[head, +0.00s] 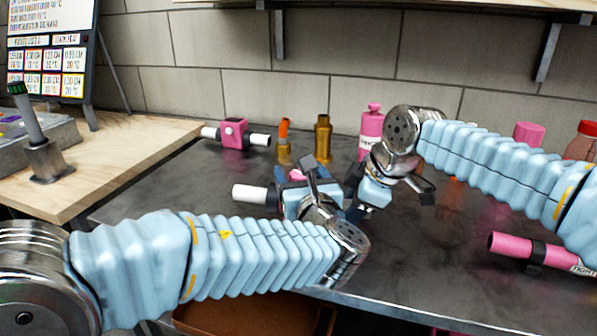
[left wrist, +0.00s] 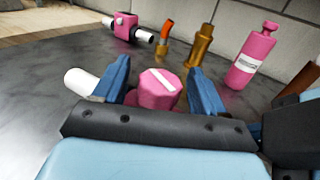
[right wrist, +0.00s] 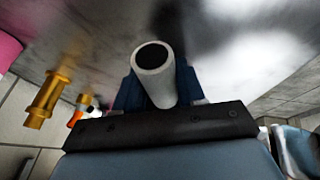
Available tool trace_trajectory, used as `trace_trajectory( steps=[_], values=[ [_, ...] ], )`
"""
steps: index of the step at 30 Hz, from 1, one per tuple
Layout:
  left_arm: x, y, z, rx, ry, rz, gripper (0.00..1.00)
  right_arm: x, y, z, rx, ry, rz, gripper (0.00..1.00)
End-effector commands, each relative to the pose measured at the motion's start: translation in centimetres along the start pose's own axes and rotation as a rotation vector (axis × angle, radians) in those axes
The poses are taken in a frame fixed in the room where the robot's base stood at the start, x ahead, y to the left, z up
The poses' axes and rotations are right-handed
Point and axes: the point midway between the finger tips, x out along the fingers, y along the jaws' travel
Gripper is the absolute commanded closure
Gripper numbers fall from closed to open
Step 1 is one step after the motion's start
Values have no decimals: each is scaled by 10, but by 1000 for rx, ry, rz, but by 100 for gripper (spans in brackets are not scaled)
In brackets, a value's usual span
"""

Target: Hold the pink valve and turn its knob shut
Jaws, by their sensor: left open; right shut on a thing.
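The pink valve is between my two grippers. Its round pink knob with a white bar (left wrist: 158,88) shows in the left wrist view, and a little pink shows in the head view (head: 297,175). A white pipe end (head: 250,194) sticks out to the left. My left gripper (left wrist: 160,76) is open, with one blue finger on each side of the knob; contact cannot be told. My right gripper (head: 354,188) is shut on the valve's other white pipe end (right wrist: 155,77), whose dark bore faces the right wrist camera. My grippers hide most of the valve body in the head view.
A second pink valve (head: 234,134) lies at the back left. Brass fittings (head: 322,138) and a pink bottle (head: 371,128) stand behind my grippers. A pink cylinder (head: 513,245) lies at the right. The dark tabletop (head: 150,195) is clear at the left.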

Motion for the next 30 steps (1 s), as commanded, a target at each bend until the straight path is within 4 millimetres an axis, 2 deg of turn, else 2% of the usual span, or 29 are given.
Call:
trace_trajectory(
  steps=[5, 13, 23, 30],
  values=[
    [14, 0, 0, 0, -1, 0, 29, 0, 0, 0, 0, 0, 0, 100],
    [15, 0, 0, 0, 0, -1, 29, 0, 0, 0, 0, 0, 0, 100],
    [15, 0, 0, 0, 0, -1, 79, 0, 0, 0, 0, 0, 0, 100],
    [15, 0, 1, -2, -1, -22, 81, 0, 0, 0, 0, 0, 0, 100]
  ],
)
